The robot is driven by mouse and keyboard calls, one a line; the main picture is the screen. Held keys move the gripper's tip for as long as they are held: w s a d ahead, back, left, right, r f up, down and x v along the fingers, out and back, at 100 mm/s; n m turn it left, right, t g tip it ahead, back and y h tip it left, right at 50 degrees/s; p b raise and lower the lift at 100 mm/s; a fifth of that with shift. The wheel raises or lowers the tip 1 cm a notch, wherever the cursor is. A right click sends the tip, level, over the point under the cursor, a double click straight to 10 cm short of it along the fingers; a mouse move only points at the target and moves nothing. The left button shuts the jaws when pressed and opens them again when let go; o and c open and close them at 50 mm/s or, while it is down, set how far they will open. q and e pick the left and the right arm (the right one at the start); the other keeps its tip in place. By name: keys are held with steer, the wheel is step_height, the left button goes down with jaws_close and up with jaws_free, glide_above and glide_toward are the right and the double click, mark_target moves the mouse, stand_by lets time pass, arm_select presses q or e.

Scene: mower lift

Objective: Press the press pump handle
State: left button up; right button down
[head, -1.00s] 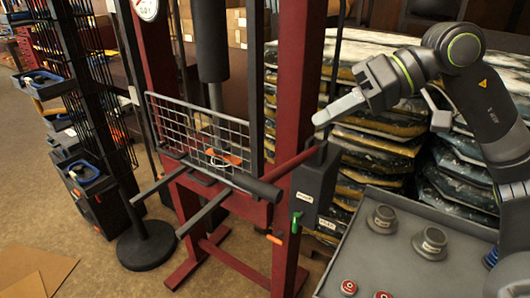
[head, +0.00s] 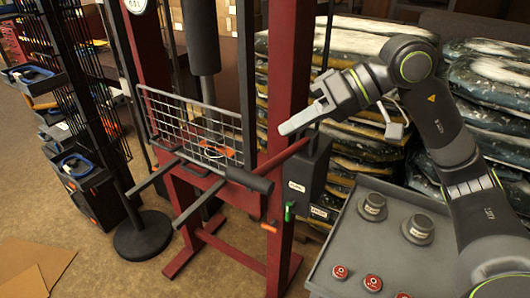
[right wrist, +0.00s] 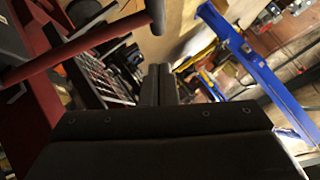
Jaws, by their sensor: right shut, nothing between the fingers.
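The press pump handle is a red lever (head: 286,154) that slopes down to the left from the dark pump box (head: 308,170). A black crosswise grip (head: 250,180) shows at its lower end. My right gripper (head: 284,130) is shut and empty, just above the red lever in the head view, and appears apart from it. In the right wrist view the closed fingers (right wrist: 158,84) point forward, with the red lever (right wrist: 85,42) to their upper left. My left gripper is not in view.
The red press frame (head: 287,70) with its wire guard (head: 195,128) stands around the lever. A grey panel (head: 355,235) with knobs and red buttons is at lower right. Stacked bags (head: 360,85) lie behind. A black rack (head: 75,90) stands at left.

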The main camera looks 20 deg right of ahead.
mark_target(240, 169)
steer(key=a+f+p, duration=0.2)
steer(key=a+f, duration=0.1)
steer(key=a+f+p, duration=0.1)
steer(key=a+f, duration=0.1)
steer(key=shift+w+f+p, duration=0.15)
steer(key=shift+w+p, duration=0.1)
steer(key=shift+p, duration=0.15)
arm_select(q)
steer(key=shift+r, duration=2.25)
arm_select(e)
steer(key=shift+s+a+f, duration=0.15)
steer(key=shift+a+f, duration=0.05)
steer(key=shift+f, duration=0.35)
